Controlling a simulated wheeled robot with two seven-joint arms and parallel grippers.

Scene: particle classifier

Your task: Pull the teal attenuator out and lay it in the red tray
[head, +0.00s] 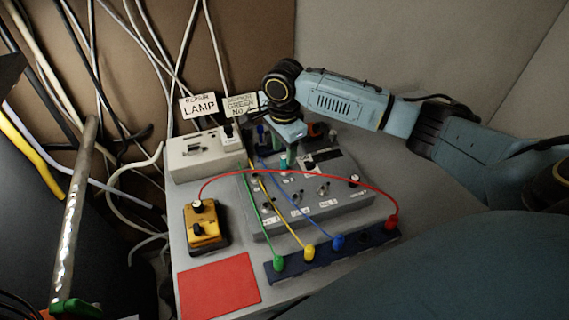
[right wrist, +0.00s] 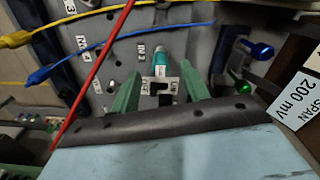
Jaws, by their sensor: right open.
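The teal attenuator (right wrist: 160,64) is a small cylinder standing in the grey panel, with a pale bracket-like piece in front of it in the right wrist view. My right gripper (right wrist: 158,73) is open, with its two green fingers on either side of the attenuator and a visible gap to each. In the head view my right gripper (head: 290,154) points down over the back of the grey panel box (head: 318,215) and largely hides the attenuator there. The flat red tray (head: 219,286) lies empty at the front left of the bench.
Red, yellow, blue and green leads arch over the panel from a dark blue socket strip (head: 292,268). A yellow box (head: 206,228) stands behind the tray. A pale box (head: 205,155) stands at back left, near signs (head: 199,107). Blue and green knobs (right wrist: 261,50) sit beside the right finger.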

